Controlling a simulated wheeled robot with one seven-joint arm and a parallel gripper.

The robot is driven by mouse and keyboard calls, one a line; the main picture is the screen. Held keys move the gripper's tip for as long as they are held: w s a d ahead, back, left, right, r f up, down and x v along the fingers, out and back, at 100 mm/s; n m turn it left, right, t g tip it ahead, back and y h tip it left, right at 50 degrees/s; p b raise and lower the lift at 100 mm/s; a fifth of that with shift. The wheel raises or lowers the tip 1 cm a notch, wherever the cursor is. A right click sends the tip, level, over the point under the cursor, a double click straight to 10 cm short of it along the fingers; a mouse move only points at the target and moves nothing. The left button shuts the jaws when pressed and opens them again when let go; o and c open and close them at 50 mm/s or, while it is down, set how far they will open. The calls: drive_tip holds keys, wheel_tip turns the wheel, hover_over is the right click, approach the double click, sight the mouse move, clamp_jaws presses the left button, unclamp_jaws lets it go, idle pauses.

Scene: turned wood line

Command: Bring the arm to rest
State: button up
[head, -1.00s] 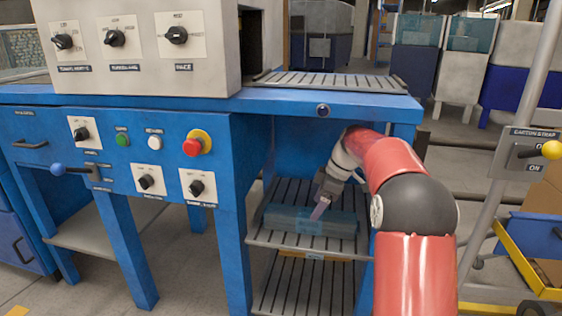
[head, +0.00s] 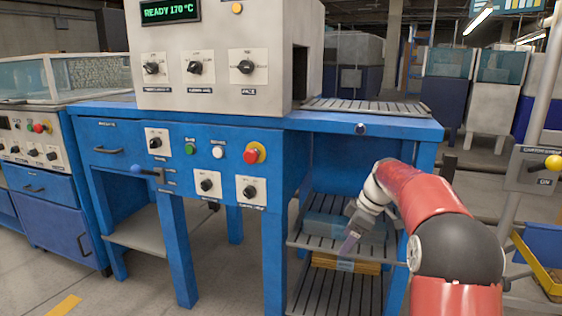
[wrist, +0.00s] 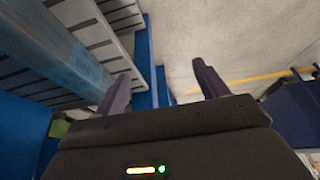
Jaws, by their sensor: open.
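My gripper (head: 348,243) is in front of the slatted shelves under the right end of the blue machine (head: 220,160). In the wrist view my gripper (wrist: 160,85) shows two purple fingers spread apart with nothing between them. The bin also shows at the upper left of the wrist view (wrist: 62,50). My red and black arm reaches in from the lower right. The head view does not show clearly whether a finger touches the bin.
A stack of tan sheets (head: 345,264) lies on the lower slatted shelf (head: 335,298). A grey post with a yellow-knobbed switch box (head: 537,168) stands at the right, near a yellow-edged blue tray (head: 540,265). Floor is open at the front left.

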drive_tip(key=s+a+r+m+t+h+p, duration=0.1)
drive_tip(key=s+r+m+p, duration=0.15)
drive_tip(key=s+r, duration=0.5)
drive_tip(key=s+a+r+m+t+h+p, duration=0.15)
drive_tip(key=s+r+m, duration=0.25)
drive_tip(key=s, duration=0.6)
drive_tip(key=s+f+m+t+h+p, duration=0.1)
drive_tip(key=s+m, duration=0.6)
drive_tip(key=s, duration=1.1)
drive_tip(key=shift+s+f+m+t+h+p, duration=0.35)
drive_tip(key=shift+f+p, duration=0.3)
drive_tip(key=shift+f, duration=0.3)
